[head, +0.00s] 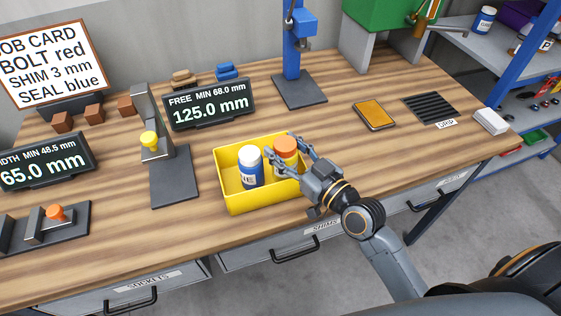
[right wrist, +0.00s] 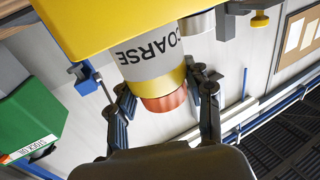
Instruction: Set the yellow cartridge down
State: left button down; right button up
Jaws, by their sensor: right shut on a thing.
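The yellow cartridge (head: 287,158) has an orange cap and stands in the right part of a yellow bin (head: 244,203) on the wooden bench. My right gripper (head: 286,150) reaches in over the bin's right end, with its fingers on both sides of the cartridge near the cap, shut on it. In the right wrist view the cartridge (right wrist: 150,55) shows a pale label reading "COARSE", a yellow band and the orange cap between the fingers. The bin wall hides its bottom, so I cannot tell whether it touches the floor. A blue cartridge (head: 250,168) stands beside it. My left gripper is out of view.
Behind the bin stands a display (head: 209,105) reading 125.0 mm. A gauge stand (head: 172,178) is left of the bin, and a blue-posted press (head: 299,90) is behind. An orange-topped pad (head: 374,114) and a black grate (head: 431,107) lie right. Bench right of the bin is clear.

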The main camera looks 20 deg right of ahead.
jog(key=f, duration=0.3)
jog(key=shift+w+a+f+b, duration=0.2)
jog(key=shift+f+b, duration=0.1)
jog(key=shift+b, duration=0.05)
jog(key=shift+f, duration=0.3)
jog(key=shift+d, duration=0.1)
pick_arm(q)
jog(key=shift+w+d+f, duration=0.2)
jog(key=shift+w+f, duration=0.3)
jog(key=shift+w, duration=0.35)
pick_arm(e)
jog(key=shift+f, duration=0.1)
jog(key=o, duration=1.4)
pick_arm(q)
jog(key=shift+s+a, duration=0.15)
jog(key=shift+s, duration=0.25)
pick_arm(e)
jog(key=shift+o, duration=0.3)
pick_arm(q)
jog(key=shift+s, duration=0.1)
